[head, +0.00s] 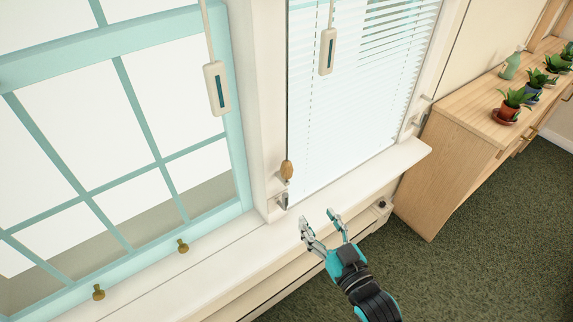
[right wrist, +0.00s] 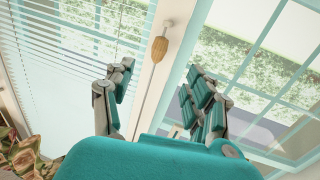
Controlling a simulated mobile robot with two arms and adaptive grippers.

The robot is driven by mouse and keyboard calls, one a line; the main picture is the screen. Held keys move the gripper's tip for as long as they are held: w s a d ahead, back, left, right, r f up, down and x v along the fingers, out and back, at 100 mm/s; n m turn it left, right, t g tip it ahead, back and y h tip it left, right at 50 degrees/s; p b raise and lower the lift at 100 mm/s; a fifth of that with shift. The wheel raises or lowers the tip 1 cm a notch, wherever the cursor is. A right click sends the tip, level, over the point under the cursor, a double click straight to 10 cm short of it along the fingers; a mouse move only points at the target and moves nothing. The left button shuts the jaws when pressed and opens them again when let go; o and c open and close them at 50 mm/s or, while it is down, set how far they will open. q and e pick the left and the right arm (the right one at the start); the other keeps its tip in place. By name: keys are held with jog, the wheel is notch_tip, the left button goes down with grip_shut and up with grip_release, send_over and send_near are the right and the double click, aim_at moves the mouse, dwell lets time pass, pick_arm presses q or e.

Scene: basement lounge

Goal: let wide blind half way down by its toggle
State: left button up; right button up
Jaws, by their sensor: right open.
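A white slatted blind (head: 375,85) covers the right-hand window in the head view; it also shows at left in the right wrist view (right wrist: 70,45). A pale toggle (head: 327,52) with a dark slot hangs before it. A similar toggle (head: 217,88) hangs before the teal-framed window. I cannot tell which belongs to the wide blind. A wooden cord knob (head: 287,171) hangs by the post; in the right wrist view it (right wrist: 159,49) appears between my fingers, beyond them. My right gripper (head: 318,218) is open and empty, below and right of the knob. My left gripper is out of view.
The white sill (head: 405,160) runs below the windows. Brass knobs (head: 183,246) stand on the teal frame's lower part. A wooden cabinet (head: 465,145) with potted plants (head: 512,103) stands at right. Green carpet (head: 480,240) is clear in front.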

jog(key=r, duration=0.1)
jog(key=p, duration=0.1)
send_near(290, 173)
jog(key=p+x, duration=0.1)
jog(key=x, duration=1)
jog(key=shift+r, duration=0.1)
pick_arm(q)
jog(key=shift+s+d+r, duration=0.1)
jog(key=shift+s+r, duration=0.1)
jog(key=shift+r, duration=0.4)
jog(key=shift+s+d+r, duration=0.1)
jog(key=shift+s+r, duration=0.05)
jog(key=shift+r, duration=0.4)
pick_arm(e)
jog(key=shift+w+a, duration=0.25)
jog(key=shift+w, duration=0.1)
jog(key=c, duration=1.1)
grip_shut()
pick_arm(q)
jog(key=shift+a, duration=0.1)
pick_arm(e)
jog(key=shift+w, duration=0.1)
